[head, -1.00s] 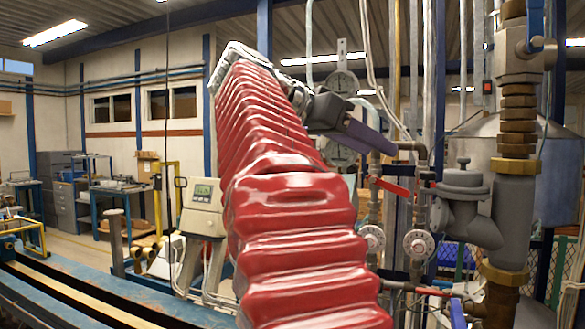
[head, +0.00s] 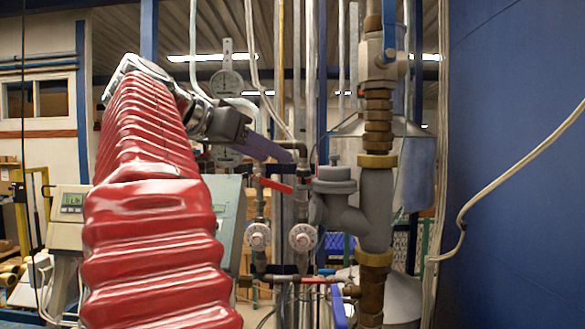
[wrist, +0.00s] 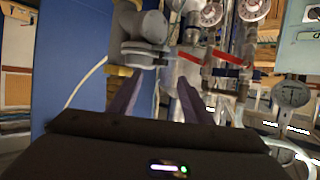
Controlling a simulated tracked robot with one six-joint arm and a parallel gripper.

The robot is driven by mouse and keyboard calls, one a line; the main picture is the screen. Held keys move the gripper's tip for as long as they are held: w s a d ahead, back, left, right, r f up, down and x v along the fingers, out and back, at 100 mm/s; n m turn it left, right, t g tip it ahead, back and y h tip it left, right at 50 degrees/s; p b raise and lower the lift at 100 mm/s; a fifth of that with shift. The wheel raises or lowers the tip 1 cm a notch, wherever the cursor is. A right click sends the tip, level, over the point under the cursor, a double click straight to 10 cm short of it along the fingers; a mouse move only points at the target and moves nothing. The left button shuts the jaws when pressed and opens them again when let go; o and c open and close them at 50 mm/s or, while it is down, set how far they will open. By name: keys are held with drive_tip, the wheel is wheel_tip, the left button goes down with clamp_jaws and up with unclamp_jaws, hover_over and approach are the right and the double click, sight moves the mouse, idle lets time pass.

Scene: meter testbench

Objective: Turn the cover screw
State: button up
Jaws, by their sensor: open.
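The grey fitting (head: 362,210) with a round flanged cover (head: 333,180) on its side branch stands on the brass-jointed pipe, right of centre in the head view. In the wrist view the cover (wrist: 145,56) is at upper centre-left, upside down, beyond the fingertips. I cannot make out the cover screw clearly. My gripper (head: 275,149) reaches in from the left in the head view, left of the cover and a little higher. In the wrist view my gripper (wrist: 160,77) shows two purple fingers apart with nothing between them.
Two round white-faced valves (head: 258,236) and a red lever (head: 275,185) are close below my gripper. A dial gauge (head: 226,84) is above it. A blue wall (head: 515,150) with a pale cable bounds the right. A blue lever (head: 389,28) sits higher on the pipe.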

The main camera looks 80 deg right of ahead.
sight(303, 170)
drive_tip(key=x, duration=0.8)
drive_tip(key=shift+d, duration=0.2)
drive_tip(key=shift+s+f, duration=0.15)
drive_tip(key=shift+c, duration=0.4)
drive_tip(key=c, duration=1)
drive_tip(key=shift+s+n+t, duration=0.1)
drive_tip(key=shift+n+t, duration=0.2)
drive_tip(key=shift+s+a+n+t+h, duration=0.15)
drive_tip(key=shift+n+t+h, duration=0.25)
drive_tip(key=shift+n+t, duration=0.35)
drive_tip(key=shift+s+a+n+t+h, duration=0.1)
drive_tip(key=shift+s+n+t+h, duration=0.1)
drive_tip(key=shift+n+t+h, duration=0.5)
drive_tip(key=shift+s+n+t, duration=0.2)
drive_tip(key=shift+n+t, duration=0.7)
drive_tip(key=shift+t, duration=0.25)
drive_tip(key=shift+s+n+t, duration=0.25)
drive_tip(key=shift+n+t, duration=0.6)
drive_tip(key=shift+t, duration=0.25)
drive_tip(key=shift+n+t+y, duration=0.3)
drive_tip(key=shift+n+t, duration=0.1)
drive_tip(key=shift+t, duration=0.1)
